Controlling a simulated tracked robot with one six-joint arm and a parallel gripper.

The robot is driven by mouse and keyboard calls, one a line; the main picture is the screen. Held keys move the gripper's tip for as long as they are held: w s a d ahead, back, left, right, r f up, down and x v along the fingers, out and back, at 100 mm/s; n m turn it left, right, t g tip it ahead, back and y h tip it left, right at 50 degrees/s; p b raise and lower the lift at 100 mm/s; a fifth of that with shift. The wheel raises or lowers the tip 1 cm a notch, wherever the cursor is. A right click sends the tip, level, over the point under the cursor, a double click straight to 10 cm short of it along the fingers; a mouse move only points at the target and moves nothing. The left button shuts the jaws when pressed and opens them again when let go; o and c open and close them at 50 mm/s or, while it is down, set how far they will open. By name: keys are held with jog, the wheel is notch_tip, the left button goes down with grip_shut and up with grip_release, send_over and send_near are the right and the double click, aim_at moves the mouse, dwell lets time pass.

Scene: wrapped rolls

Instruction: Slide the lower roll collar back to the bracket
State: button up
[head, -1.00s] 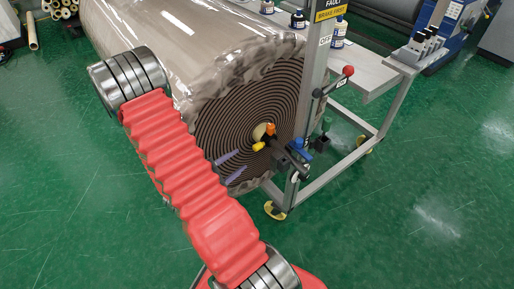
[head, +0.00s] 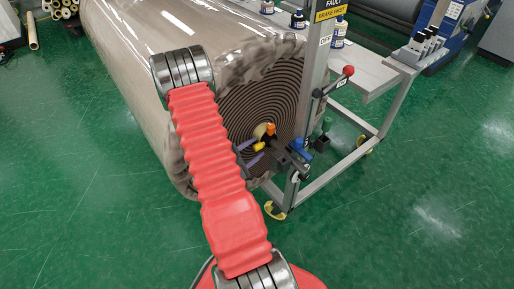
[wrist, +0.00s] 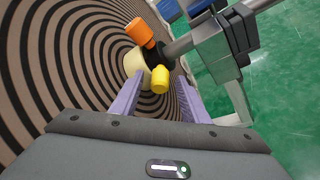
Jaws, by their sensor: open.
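A large wrapped roll (head: 150,60) shows its spiral end face. At its cream core (wrist: 134,64) is a black collar (wrist: 157,52) with an orange knob (wrist: 139,32) and a yellow knob (wrist: 160,79). The collar sits on a grey shaft (wrist: 184,45) that runs to a grey bracket (wrist: 206,48) on the right. The knobs also show in the head view, orange (head: 270,128) and yellow (head: 260,146). My gripper (wrist: 161,80) is open, its purple fingers on either side of the yellow knob. I cannot tell whether they touch it.
A metal frame post (head: 316,80) stands right of the roll face, with a red-knobbed lever (head: 347,72) and blue part (head: 299,147) near it. A shelf (head: 355,68) with bottles is behind. The green floor (head: 420,200) is clear at the right front.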

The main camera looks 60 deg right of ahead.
jog(key=shift+x, duration=1.05)
jog(key=shift+c, duration=0.3)
grip_shut()
